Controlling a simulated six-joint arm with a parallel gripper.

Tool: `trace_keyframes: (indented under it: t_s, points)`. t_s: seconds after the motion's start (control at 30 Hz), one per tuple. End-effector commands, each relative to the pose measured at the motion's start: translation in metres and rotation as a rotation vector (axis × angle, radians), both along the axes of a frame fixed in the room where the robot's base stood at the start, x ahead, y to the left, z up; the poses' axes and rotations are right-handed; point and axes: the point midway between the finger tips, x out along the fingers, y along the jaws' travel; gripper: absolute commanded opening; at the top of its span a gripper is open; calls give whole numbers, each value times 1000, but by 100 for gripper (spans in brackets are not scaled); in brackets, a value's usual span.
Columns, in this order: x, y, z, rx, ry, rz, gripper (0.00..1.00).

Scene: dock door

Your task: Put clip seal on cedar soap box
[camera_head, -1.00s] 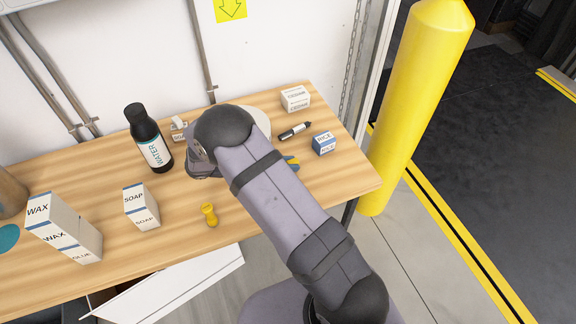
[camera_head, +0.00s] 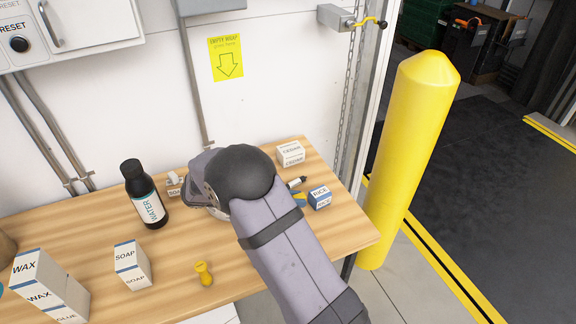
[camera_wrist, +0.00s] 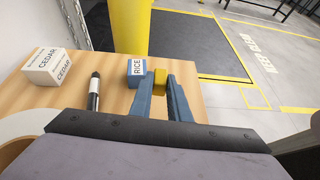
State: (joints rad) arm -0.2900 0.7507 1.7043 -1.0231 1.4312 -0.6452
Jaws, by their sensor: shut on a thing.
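The cedar soap box (camera_head: 291,153) is a white box lettered CEDAR at the back right of the table. In the wrist view it stands at the left (camera_wrist: 44,68). My gripper (camera_wrist: 160,82) has two blue fingers, shut on a small yellow piece (camera_wrist: 160,76), which I take to be the clip seal. The held piece is to the right of the cedar box, apart from it. In the head view my wrist hides most of the gripper; only a bit of blue and yellow (camera_head: 299,199) shows beside the rice box.
The blue-and-white rice box (camera_head: 319,197) and a black-and-white pen (camera_wrist: 94,92) lie near the gripper. A water bottle (camera_head: 144,194), soap box (camera_head: 132,265), wax box (camera_head: 45,285) and yellow knobbed piece (camera_head: 204,273) stand leftward. A yellow post (camera_head: 407,160) stands past the table's right edge.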

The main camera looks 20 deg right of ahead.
Motion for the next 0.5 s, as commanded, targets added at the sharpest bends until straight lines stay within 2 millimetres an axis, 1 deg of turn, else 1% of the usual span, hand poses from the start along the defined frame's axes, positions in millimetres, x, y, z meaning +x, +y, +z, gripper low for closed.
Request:
trace_keyframes:
  t_s: [0.03, 0.13, 0.27, 0.3, 0.37, 0.4, 0.47, 0.5]
  points:
    - [-3, -13, -5, 0, 0, -32, 0]
    - [-11, -41, -10, -1, 0, -101, 0]
    - [-12, -81, -11, 0, -4, -192, 0]
    - [-8, -94, -8, -1, -5, -208, 0]
    - [2, -112, -4, -1, -6, -214, 0]
    - [11, -123, -2, -1, -5, -208, 0]
    - [26, -137, 2, -1, -6, -182, 0]
    - [40, -145, 6, -1, -6, -148, 0]
